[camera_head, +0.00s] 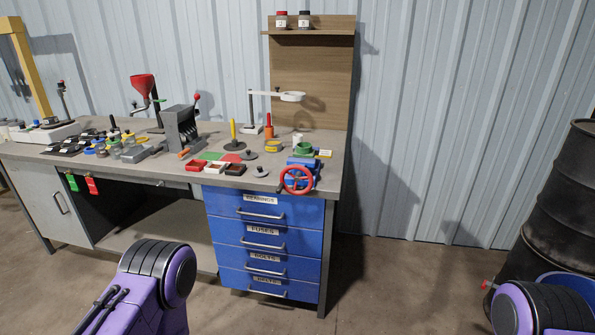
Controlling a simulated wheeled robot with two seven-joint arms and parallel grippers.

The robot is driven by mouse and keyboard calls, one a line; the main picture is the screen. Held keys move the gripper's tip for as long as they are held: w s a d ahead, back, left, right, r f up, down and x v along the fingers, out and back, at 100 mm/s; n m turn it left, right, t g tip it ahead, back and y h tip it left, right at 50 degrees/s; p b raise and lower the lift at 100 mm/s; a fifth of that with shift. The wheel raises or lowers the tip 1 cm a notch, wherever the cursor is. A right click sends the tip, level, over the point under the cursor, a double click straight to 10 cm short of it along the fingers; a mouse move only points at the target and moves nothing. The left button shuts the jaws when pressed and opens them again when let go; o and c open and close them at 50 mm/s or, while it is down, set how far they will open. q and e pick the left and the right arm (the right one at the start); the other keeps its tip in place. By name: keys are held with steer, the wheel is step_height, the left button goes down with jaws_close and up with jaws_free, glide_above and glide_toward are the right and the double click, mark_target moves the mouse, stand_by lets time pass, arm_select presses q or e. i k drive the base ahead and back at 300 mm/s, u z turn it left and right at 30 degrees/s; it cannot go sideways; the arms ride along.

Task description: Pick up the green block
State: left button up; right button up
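No clear green block can be made out. Several green things show: a flat green piece (210,155) lies on the workbench (235,182) beside a flat red piece (231,158). A green ring-like part (303,148) sits on top of a blue device with a red handwheel (296,180) at the bench's right end. A green tag (71,182) hangs at the bench's front left, beside a red tag (92,185). My purple arm links show at the bottom left and bottom right. Neither gripper is in view.
Small red, white and dark trays (215,167) stand near the bench's front edge. A grey lever machine (180,128) and a red funnel (143,86) stand behind. Blue drawers (264,240) are below. A black barrel (560,205) stands at right. The floor between is clear.

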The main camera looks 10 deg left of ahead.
mark_target(303, 149)
steer(key=u, duration=0.6)
steer(key=k, duration=0.15)
steer(key=z, duration=1.45)
steer(key=i, duration=0.9)
steer(key=u, duration=0.1)
